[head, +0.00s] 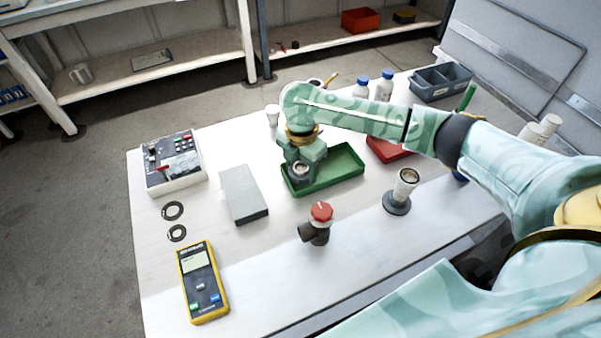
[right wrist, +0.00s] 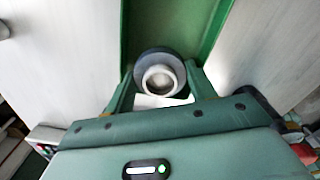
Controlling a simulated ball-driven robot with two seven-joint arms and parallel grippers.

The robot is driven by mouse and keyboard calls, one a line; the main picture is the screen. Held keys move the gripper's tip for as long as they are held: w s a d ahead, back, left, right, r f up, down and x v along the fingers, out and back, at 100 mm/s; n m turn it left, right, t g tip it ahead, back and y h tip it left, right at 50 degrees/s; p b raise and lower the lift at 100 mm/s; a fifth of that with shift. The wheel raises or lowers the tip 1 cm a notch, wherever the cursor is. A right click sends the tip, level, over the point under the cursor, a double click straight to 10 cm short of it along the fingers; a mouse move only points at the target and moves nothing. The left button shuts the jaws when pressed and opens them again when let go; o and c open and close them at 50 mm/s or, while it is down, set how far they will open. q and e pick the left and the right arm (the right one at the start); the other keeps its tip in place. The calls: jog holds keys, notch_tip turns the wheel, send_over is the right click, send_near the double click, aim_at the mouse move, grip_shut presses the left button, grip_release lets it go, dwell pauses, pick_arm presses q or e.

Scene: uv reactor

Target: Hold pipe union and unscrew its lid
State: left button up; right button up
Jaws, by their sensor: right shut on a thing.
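My right gripper (head: 300,170) is shut on a round dark grey piece with a pale hollow ring in its middle (head: 301,173). It holds this piece over the left end of the green tray; I cannot tell whether it touches the tray floor. In the right wrist view the grey piece (right wrist: 159,76) sits between the fingers (right wrist: 160,90). I cannot tell whether it is the lid. A pale tube on a dark grey round base (head: 397,203) stands upright right of the tray. A dark grey pipe fitting with a red top (head: 317,230) stands nearer. My left gripper is not in view.
The green tray (head: 345,182) lies mid-table. White bottles (head: 384,89) and a grey bin (head: 440,82) stand behind. The front middle is clear.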

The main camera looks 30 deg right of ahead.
jog(key=shift+f, duration=0.95)
jog(key=shift+r, duration=0.15)
jog(key=o, duration=0.8)
